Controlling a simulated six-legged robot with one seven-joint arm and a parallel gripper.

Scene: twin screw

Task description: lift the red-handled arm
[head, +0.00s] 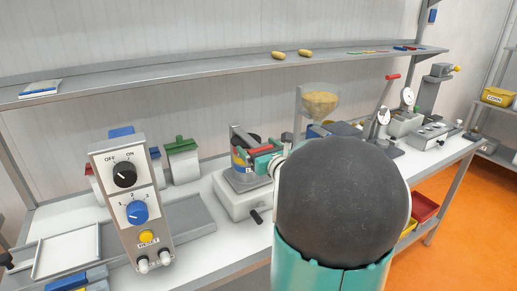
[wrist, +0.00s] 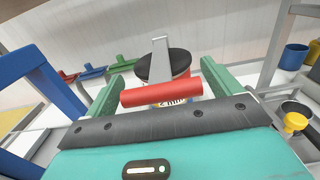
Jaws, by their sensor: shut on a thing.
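The red-handled arm has a red cylindrical grip (wrist: 161,93) lying crosswise and a grey metal bar (wrist: 160,58) running from it over a round black-topped part. My gripper (wrist: 162,90) is shut on the red grip, one green finger at each end. In the head view the red grip (head: 260,149) shows at the front of a small grey bench device (head: 242,203), with my gripper (head: 262,160) at it. My large dark arm joint hides much of the bench to the right. A label partly reading "2 mm" shows under the grip.
A control panel (head: 133,200) with black and blue knobs stands to the left. A hopper (head: 321,102), another red-tipped lever (head: 392,77) and dial gauges stand to the right. A shelf (head: 200,80) runs above. Orange floor is open at right.

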